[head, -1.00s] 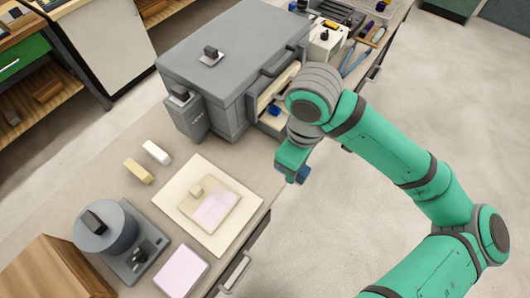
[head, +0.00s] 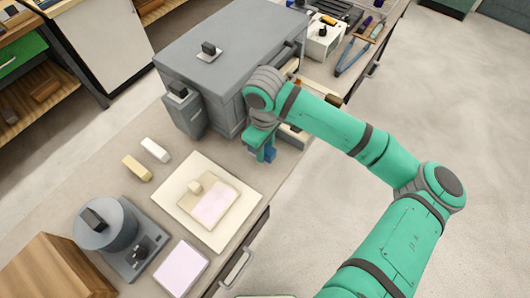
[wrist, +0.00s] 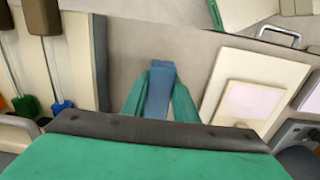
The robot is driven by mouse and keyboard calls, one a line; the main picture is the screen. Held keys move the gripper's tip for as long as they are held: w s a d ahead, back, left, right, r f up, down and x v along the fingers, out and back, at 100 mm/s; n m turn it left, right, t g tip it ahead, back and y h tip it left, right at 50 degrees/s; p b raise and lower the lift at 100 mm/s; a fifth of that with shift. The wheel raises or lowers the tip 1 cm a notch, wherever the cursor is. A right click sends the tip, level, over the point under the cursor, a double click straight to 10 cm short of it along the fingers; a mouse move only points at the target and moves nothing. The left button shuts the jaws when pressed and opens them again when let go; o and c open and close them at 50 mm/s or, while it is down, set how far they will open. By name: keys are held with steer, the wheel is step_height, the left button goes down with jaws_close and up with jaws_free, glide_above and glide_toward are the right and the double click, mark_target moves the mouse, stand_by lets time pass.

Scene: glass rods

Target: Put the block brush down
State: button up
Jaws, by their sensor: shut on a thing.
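My gripper (head: 264,148) is shut on a blue block-shaped thing, which I take to be the block brush (wrist: 160,90). In the wrist view the brush sits between my two green fingers (wrist: 159,98), with the bare bench top behind it. In the head view a little of the blue brush (head: 270,155) shows below my gripper, between the grey cabinet and the cream board. I cannot tell whether it touches the bench.
The grey cabinet (head: 225,60) has an open drawer beside my gripper. The wrist view shows long tools with green and blue ends (wrist: 62,104) at left. A cream board (head: 235,221) holds a pink pad (head: 213,206). Cream and white blocks (head: 155,150) lie left.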

steer(key=shift+d+f, duration=0.1)
steer(key=shift+f, duration=1)
steer(key=shift+f, duration=0.1)
steer(key=o, duration=1)
steer(key=shift+o, duration=0.2)
step_height(320, 180, up, 12)
steer(key=shift+r, duration=0.15)
